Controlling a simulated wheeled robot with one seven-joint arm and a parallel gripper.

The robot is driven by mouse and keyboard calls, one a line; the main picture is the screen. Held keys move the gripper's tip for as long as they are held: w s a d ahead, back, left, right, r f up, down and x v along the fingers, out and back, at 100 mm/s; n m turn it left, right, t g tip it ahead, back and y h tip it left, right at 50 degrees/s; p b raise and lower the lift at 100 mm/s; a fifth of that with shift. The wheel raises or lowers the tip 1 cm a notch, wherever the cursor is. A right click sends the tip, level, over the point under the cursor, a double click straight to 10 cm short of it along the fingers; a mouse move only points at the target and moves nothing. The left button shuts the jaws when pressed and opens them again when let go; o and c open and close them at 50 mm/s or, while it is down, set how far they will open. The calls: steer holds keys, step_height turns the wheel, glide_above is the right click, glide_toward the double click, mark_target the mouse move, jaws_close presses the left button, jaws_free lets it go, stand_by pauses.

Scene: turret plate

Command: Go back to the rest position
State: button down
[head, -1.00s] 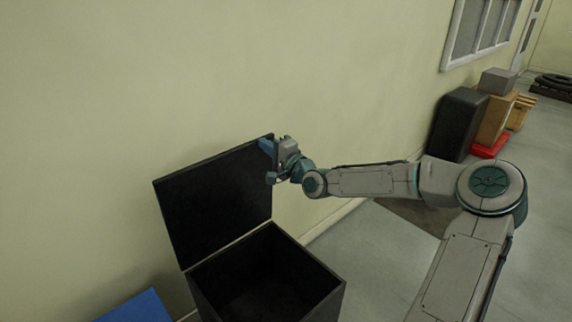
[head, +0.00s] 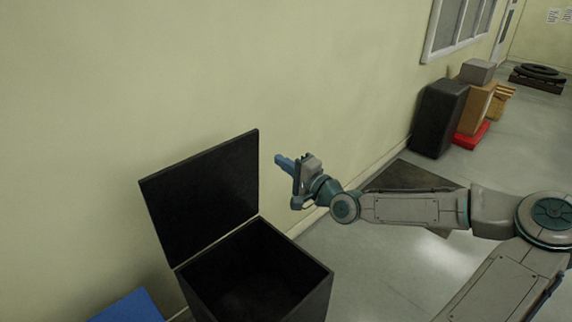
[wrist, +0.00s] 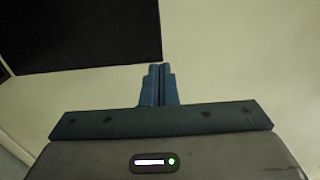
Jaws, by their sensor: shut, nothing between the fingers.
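My gripper (head: 281,161) is to the right of the raised lid of a black box (head: 316,296), apart from it, with the wall behind. Its blue fingers are together with nothing between them. In the wrist view my gripper (wrist: 157,70) shows its two fingers side by side and shut. The black lid (head: 205,190) stands open against the wall, and in the wrist view the dark panel (wrist: 80,30) fills the upper left. The box interior looks dark and its contents cannot be made out.
A blue object (head: 128,306) lies left of the box. A black case (head: 438,118), a brown box (head: 476,106), a grey box (head: 477,71) and a red item (head: 471,142) stand along the wall. A dark flat mat (head: 405,177) lies behind my arm.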

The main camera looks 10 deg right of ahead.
steer(key=s+a+f+n+g+h+p, duration=0.1)
steer(key=s+a+f+n+g, duration=0.15)
steer(key=f, duration=0.25)
steer(key=s+a+f+n+g+p, duration=0.1)
steer(key=a+f+n+g, duration=0.1)
steer(key=a+f+g, duration=0.25)
steer(key=s+d+f+n+g+h+p, duration=0.2)
steer(key=s+f+n+g+h, duration=0.2)
steer(key=s+f+h, duration=0.15)
steer(key=s+d+r+n+g+h+p, duration=0.2)
steer(key=s+r+p, duration=0.3)
steer(key=s+r, duration=1.5)
steer(key=shift+s+d+r+n+h, duration=0.25)
steer(key=shift+d+r+n+h, duration=0.2)
steer(key=shift+d+r+n, duration=0.25)
